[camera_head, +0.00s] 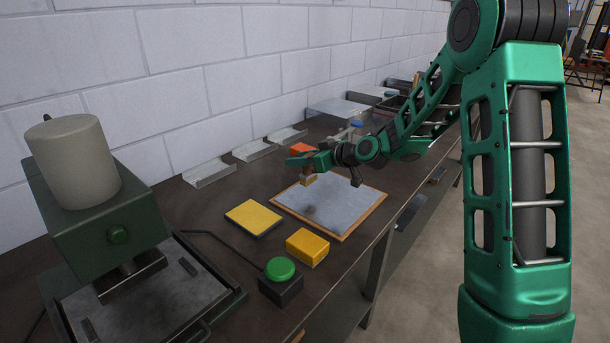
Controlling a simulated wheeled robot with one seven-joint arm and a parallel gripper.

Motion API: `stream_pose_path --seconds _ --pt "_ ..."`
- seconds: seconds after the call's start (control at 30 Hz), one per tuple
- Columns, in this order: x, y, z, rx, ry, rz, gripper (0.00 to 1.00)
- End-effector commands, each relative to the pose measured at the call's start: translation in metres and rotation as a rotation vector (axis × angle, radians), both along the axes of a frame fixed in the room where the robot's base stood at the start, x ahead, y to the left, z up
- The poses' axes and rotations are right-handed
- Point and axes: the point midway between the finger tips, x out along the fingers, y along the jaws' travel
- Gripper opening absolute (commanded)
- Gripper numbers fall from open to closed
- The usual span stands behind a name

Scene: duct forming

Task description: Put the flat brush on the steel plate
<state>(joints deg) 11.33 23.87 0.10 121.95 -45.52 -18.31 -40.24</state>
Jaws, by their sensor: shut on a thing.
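My gripper (308,163) is shut on a small tan and yellowish piece (308,181), which looks like the flat brush. Its shape is mostly hidden by the jaws and too small to make out fully. The gripper holds it above a flat grey sheet with a wooden rim (346,237), and a dark shadow lies on the sheet below. A pale, flat plate (337,108) lies farther back near the wall. I cannot tell for sure which of these two is the steel plate.
A yellow pad (253,218), a yellow block (307,247) and a green button on a dark box (280,270) stand nearer. A green press (95,205) fills the left. Metal angle pieces (210,174) lie along the wall. An orange thing (301,148) shows behind my gripper.

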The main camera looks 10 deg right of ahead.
Motion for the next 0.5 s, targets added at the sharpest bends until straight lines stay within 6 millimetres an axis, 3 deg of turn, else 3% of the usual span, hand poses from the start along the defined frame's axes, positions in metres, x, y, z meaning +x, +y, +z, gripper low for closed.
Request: stream_pose_path --seconds 0.2,0.37,0.5 --pt "0.007 -0.023 -0.013 0.0 0.0 -0.002 0.11" --pt "0.007 -0.025 -0.022 0.001 0.002 -0.002 0.11" --pt "0.007 -0.025 -0.042 0.001 0.004 -0.002 0.11"
